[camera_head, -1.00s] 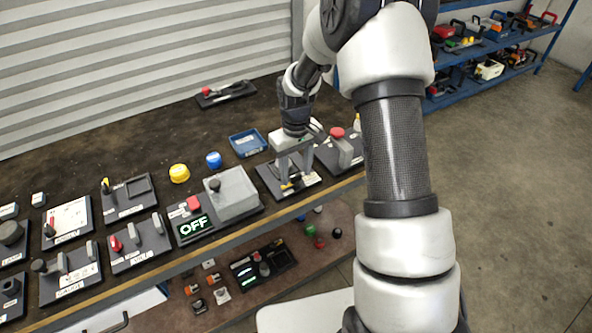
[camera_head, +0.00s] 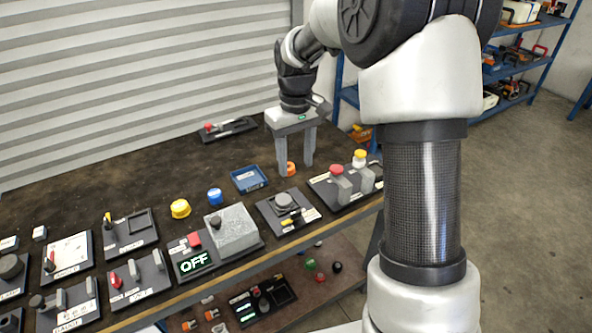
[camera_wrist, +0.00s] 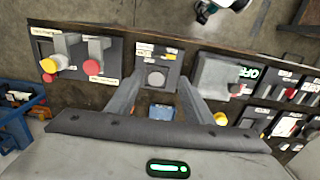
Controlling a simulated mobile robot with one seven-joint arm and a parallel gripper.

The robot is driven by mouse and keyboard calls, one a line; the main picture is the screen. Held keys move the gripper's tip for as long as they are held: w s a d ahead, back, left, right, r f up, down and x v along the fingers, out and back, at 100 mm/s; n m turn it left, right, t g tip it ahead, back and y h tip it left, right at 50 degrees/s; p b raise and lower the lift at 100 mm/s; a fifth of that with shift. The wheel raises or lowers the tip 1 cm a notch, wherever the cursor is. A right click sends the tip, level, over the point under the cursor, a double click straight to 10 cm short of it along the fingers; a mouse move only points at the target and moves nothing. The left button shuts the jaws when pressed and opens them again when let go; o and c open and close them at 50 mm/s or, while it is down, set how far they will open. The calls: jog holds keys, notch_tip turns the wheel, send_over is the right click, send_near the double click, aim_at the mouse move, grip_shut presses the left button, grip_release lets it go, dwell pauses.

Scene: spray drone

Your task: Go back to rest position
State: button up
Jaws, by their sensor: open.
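My gripper (camera_head: 295,165) is open and empty, its two fingers pointing down above the back right part of the workbench (camera_head: 105,192). In the wrist view the gripper (camera_wrist: 158,100) shows both fingers spread apart with nothing between them. A black panel with a round grey knob and a yellow tab (camera_head: 287,212) lies in front of the gripper, apart from it; the panel also shows in the wrist view (camera_wrist: 157,65). An orange round thing (camera_head: 291,168) sits behind or beside the fingers, partly hidden.
A blue tray (camera_head: 249,179), a blue button (camera_head: 215,197) and a yellow button (camera_head: 180,208) stand left of the gripper. A panel with red and yellow knobs (camera_head: 345,185) is at the right. A box with an OFF display (camera_head: 194,262) is nearer. Blue shelves (camera_head: 515,65) stand behind.

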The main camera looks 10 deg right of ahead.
jog(key=shift+r, duration=0.15)
jog(key=s+r+m+t+p, duration=0.2)
jog(key=s+r+t+p, duration=0.35)
jog(key=s+r, duration=1.35)
jog(key=s+r+m+p, duration=0.1)
jog(key=s+r+p, duration=0.2)
jog(key=s, duration=0.3)
jog(key=shift+s+r+m+p, duration=0.35)
jog(key=shift+r+m+p, duration=0.05)
jog(key=shift+p, duration=0.35)
